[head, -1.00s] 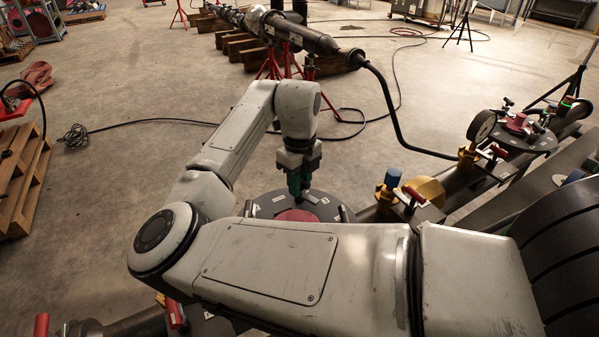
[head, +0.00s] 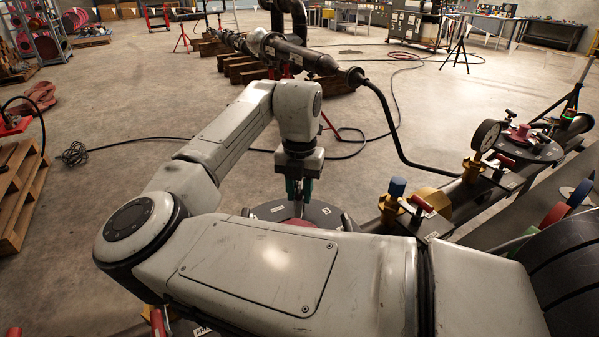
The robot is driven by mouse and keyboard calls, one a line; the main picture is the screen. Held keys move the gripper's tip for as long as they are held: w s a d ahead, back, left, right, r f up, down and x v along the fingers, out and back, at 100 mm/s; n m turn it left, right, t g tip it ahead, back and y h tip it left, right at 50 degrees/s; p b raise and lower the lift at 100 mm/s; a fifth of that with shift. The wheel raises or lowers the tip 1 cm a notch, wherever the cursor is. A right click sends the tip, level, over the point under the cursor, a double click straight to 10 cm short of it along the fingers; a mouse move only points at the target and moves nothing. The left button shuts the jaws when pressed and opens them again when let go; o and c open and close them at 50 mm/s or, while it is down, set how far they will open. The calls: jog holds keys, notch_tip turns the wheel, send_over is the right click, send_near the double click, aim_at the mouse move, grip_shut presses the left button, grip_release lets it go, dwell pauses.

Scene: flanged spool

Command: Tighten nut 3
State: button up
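The dark round flange (head: 325,213) with a red centre (head: 299,222) and small white labels is in the head view, below the middle and partly hidden behind my arm. My gripper (head: 298,198) points down at the far side of this flange. Its green fingers are small here, and I cannot tell whether they are open or shut or touch anything. I cannot make out nut 3 or read the labels; the near part of the flange is hidden by my arm.
Right of the flange stand a blue-capped brass valve (head: 396,188) and a red-handled valve (head: 420,200). Further right are a pressure gauge (head: 486,135) and another flange (head: 525,148). A wooden pallet (head: 22,190) lies at the left. A black hose (head: 390,125) arches behind. Open floor lies left of my arm.

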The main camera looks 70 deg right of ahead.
aim_at(300, 187)
jog(key=shift+f+b, duration=0.3)
jog(key=shift+b, duration=0.05)
jog(key=shift+r+p, duration=0.45)
jog(key=shift+p, duration=0.25)
jog(key=shift+n+p, duration=0.75)
jog(key=shift+n, duration=0.25)
jog(key=shift+r+n+p, duration=0.25)
jog(key=shift+n+p, duration=0.05)
jog(key=shift+p, duration=0.15)
notch_tip(300, 187, up, 6)
jog(key=p, duration=0.5)
jog(key=shift+r, duration=0.1)
